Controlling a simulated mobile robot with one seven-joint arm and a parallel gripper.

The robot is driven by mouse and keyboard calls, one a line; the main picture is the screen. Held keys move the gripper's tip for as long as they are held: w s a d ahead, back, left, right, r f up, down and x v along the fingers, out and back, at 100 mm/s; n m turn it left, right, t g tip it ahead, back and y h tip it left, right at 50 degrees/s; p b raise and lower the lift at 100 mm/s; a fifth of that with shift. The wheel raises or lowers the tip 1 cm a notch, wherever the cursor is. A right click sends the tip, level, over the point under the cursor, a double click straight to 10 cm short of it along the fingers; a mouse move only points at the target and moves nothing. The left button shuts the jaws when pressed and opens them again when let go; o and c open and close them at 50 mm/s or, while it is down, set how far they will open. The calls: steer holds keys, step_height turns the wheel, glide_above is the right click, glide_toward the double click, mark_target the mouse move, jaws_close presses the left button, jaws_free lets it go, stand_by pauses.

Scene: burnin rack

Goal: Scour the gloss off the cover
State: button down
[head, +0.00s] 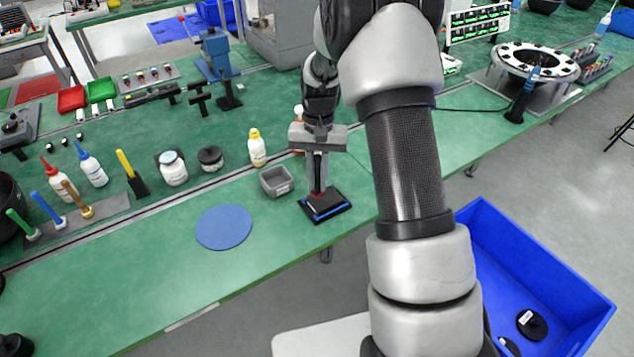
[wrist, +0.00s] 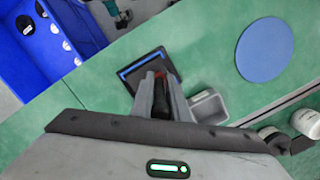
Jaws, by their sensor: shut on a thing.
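My gripper (head: 318,188) points down at the front part of the green bench and is shut on a small dark object with some red on it. That object (wrist: 160,97) shows between the fingers in the wrist view, mostly hidden by them. Below it lies a flat black square piece (head: 338,209) with a blue strip along its edge, probably the cover; it also shows in the wrist view (wrist: 135,82). The held object is at or just above the black piece; I cannot tell if they touch. The fingers hide part of the black surface.
A small grey bin (head: 276,181) stands close left of the black piece. A blue round mat (head: 224,227) lies farther left on clear bench. Bottles, including a yellow-capped one (head: 257,150), stand behind. A blue crate (head: 530,270) is off the bench's front edge at right.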

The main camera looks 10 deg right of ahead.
mark_target(318, 157)
steer(key=shift+r+p, duration=1.7)
steer(key=shift+r, duration=1.1)
